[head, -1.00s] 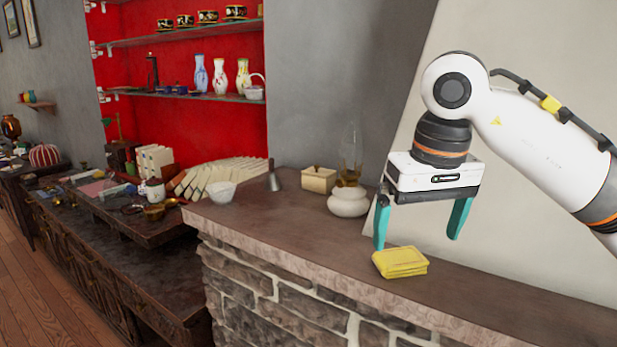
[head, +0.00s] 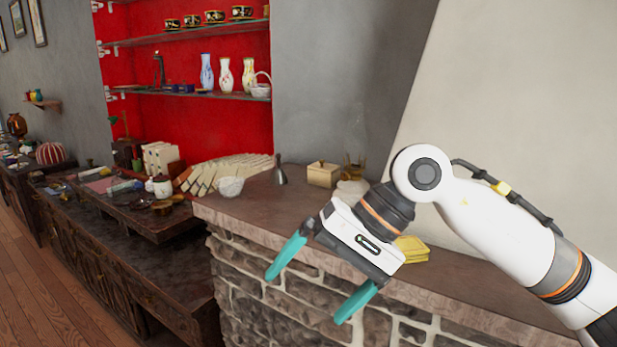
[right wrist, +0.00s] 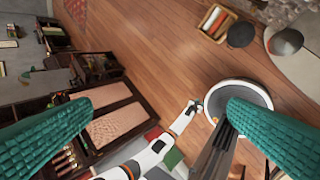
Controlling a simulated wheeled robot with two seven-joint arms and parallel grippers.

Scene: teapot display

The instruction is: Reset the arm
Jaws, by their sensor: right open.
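My right gripper (head: 318,290) is open and empty in the head view. Its two teal fingers are spread wide and point down and to the left, in front of the stone-faced counter. A folded yellow cloth (head: 413,250) lies on the counter top behind the gripper and is partly hidden by my arm. In the right wrist view the two teal fingers of my right gripper (right wrist: 160,122) are far apart with nothing between them. My left gripper cannot be made out in the head view.
On the counter top (head: 300,207) stand a white bowl (head: 230,187), a grey bell-shaped thing (head: 280,172), a cream box (head: 323,174) and a white pot (head: 352,188), partly hidden. A dark wooden cabinet (head: 100,240) stands left.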

